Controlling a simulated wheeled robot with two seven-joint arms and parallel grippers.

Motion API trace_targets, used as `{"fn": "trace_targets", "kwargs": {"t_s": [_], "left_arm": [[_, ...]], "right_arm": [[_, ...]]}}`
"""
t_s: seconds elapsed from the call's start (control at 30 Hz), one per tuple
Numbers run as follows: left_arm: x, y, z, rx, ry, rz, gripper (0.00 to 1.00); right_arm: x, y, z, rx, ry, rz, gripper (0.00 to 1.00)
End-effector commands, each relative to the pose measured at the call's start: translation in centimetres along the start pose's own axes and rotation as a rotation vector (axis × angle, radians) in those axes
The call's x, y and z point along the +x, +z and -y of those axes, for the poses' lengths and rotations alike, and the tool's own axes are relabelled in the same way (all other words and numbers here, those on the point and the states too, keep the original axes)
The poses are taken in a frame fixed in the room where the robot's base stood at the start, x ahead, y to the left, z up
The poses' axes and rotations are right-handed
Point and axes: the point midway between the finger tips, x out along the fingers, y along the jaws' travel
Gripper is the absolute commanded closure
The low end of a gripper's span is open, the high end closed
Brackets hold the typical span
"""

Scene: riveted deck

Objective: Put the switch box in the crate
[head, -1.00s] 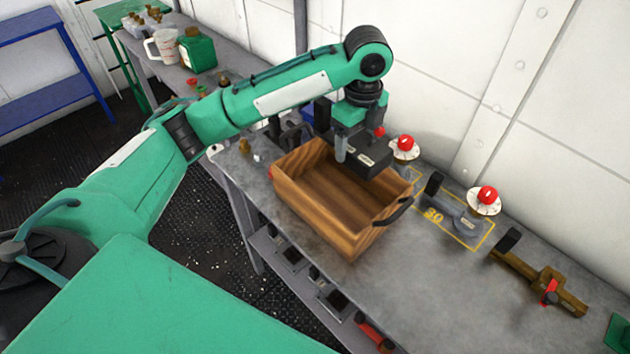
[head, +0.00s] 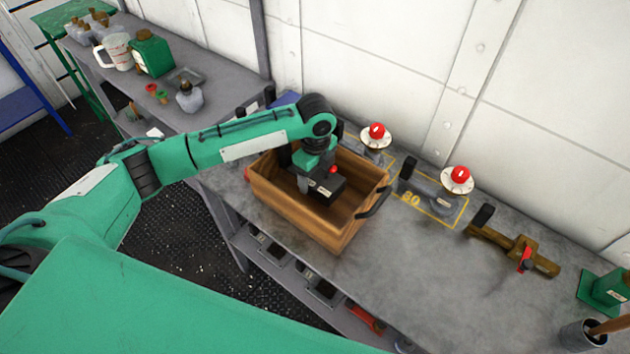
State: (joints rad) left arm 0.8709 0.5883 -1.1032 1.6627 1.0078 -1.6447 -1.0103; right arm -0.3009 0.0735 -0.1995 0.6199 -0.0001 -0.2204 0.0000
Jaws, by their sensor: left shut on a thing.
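The wooden crate (head: 318,225) stands on the grey bench, with a dark handle on its right end. The switch box (head: 324,188) is a small black box with a pale label and a red knob. My left gripper (head: 307,181) is shut on it, pointing down over the crate's opening. The box appears to be inside or just above the crate, within its rim in the picture; its exact height above the floor I cannot tell. My left arm hides part of the crate's back wall. My right gripper is not in view.
A green block (head: 604,289) stands farther right. Bare bench lies in front of these.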

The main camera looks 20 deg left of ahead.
Motion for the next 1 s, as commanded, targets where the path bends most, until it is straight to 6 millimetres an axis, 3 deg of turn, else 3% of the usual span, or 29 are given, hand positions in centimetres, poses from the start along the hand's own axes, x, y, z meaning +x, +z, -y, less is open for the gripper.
{"fn": "trace_targets", "kwargs": {"t_s": [0.37,0.7,0.73,0.8,0.83,1.0], "left_arm": [[4.2,0.0,0.0,-0.001,0.001,0.0,0.65],[4.6,0.0,0.0,-0.001,0.0,0.001,0.65],[4.6,0.1,-0.1,-0.001,0.001,0.001,0.24],[4.6,0.1,-0.1,0.0,0.001,0.001,0.1],[4.6,0.1,-0.1,-0.001,0.001,0.001,0.06],[4.6,0.0,0.0,-0.001,0.001,0.001,0.06]], "right_arm": [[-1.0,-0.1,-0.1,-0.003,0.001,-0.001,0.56],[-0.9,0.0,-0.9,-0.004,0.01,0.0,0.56],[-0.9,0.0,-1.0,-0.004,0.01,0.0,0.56],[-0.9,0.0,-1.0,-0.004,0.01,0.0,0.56],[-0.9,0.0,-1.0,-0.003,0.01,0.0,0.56],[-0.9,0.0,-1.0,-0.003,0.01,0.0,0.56]]}}
